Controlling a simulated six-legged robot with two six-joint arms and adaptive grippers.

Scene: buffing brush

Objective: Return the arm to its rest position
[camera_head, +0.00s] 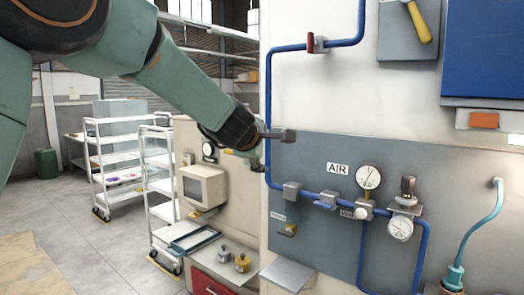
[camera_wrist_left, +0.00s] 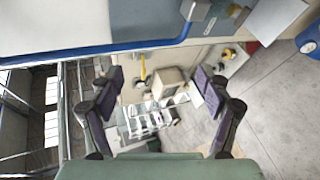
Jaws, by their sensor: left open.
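My left arm (camera_head: 165,75) reaches in from the upper left of the head view, its green links angled down to the right. Its dark wrist (camera_head: 238,128) is in front of the edge of the white wall panel, near the blue pipe. My right gripper is in neither view.
A grey panel (camera_head: 320,240) carries blue pipes, an AIR gauge (camera_head: 368,177) and valves close to the right of the wrist. Below stand a beige monitor (camera_head: 203,187) and a red-fronted cabinet (camera_head: 207,285). White carts (camera_head: 118,150) stand at left; the floor (camera_head: 80,250) is open.

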